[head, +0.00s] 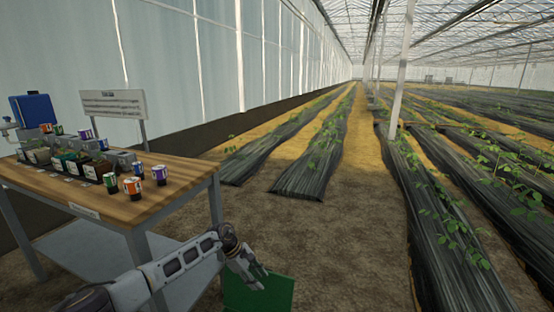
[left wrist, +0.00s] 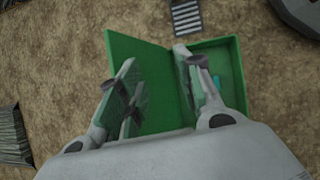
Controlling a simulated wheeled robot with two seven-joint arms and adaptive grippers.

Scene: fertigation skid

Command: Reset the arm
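My left arm reaches in from the lower left of the head view, and its gripper (head: 254,272) points down, to the right of the wooden table. In the left wrist view the two fingers of this gripper (left wrist: 156,66) are spread apart with nothing between them. A green box (left wrist: 238,66) with its flat lid side (left wrist: 150,58) lies beyond the fingers on the brown ground. In the head view the green box (head: 276,297) shows partly behind the gripper at the bottom edge. My right gripper is in neither view.
The wooden table (head: 130,207) at the left carries several small colored cans (head: 159,175) and a row of plant trays (head: 70,162). A sign (head: 113,104) stands behind it. Bare soil (head: 340,240) lies open ahead, with black-covered plant rows (head: 316,165) beyond.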

